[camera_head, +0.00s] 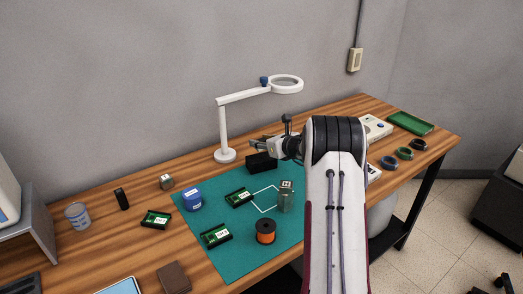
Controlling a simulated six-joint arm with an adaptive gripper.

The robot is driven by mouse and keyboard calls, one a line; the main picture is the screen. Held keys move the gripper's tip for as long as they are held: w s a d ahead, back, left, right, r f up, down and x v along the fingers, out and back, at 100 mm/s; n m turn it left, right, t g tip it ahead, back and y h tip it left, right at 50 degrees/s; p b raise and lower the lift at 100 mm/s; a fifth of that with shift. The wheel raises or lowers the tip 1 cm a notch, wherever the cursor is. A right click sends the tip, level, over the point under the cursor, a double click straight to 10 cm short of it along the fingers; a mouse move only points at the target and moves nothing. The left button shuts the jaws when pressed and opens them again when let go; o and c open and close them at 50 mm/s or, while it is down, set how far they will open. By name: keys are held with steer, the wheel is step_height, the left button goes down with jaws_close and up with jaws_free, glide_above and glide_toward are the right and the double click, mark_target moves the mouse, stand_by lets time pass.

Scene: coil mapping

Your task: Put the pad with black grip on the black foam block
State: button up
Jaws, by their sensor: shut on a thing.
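My gripper (262,144) is just above the block, reaching in from the right. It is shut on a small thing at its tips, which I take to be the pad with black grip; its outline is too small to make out. I cannot tell whether the held thing touches the block.
The green mat (220,262) holds green boards (216,235), an orange spool (265,232), a grey box (286,196) and a blue round container (192,199). A white magnifier lamp (224,130) stands close behind the block. My arm hides the bench's right-middle.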

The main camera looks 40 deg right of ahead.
mark_target(261, 150)
steer(key=shift+f, duration=1.85)
steer(key=shift+f, duration=0.15)
steer(key=o, duration=1)
steer(key=shift+r, duration=0.2)
steer(key=v, duration=1.2)
